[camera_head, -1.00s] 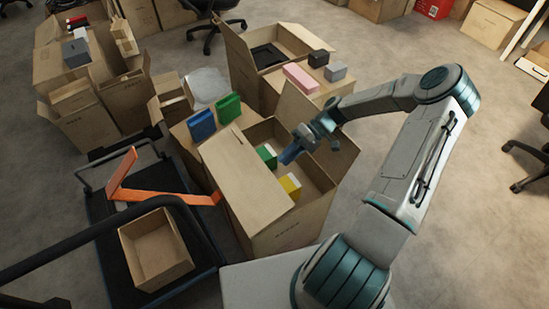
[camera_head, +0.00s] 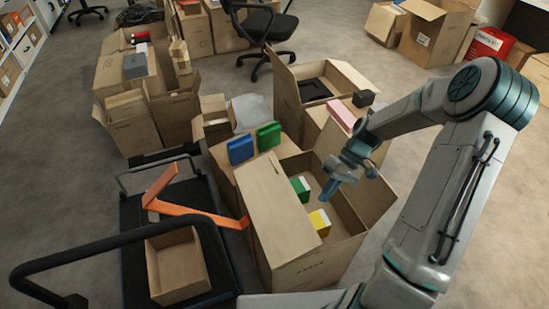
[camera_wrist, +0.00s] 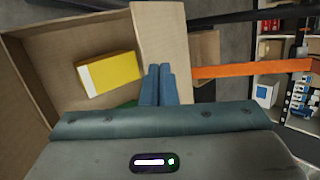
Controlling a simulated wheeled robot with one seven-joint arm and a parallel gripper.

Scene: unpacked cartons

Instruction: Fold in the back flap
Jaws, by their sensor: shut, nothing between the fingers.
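The open carton (camera_head: 300,277) stands in front of me with a green-and-white box (camera_head: 300,188) and a yellow-and-white box (camera_head: 319,222) inside. A wide flap (camera_head: 275,205) leans over its left side. Another flap (camera_head: 371,197) rises on the right. An upright cardboard panel (camera_head: 334,138) shows at the back, partly behind my arm. My gripper (camera_head: 327,194) is shut and empty, pointing down over the opening. In the wrist view my gripper (camera_wrist: 158,72) overlaps the lower end of a pale flap (camera_wrist: 160,32), beside the yellow box (camera_wrist: 110,72). I cannot tell whether it touches the flap.
Blue (camera_head: 240,150) and green (camera_head: 268,136) items stand at a carton behind left. An orange bent bar (camera_head: 190,208) and a small open box (camera_head: 176,265) are on the dark cart (camera_head: 128,215) at left. Another open carton (camera_head: 289,100) stands behind. Floor is clear at right.

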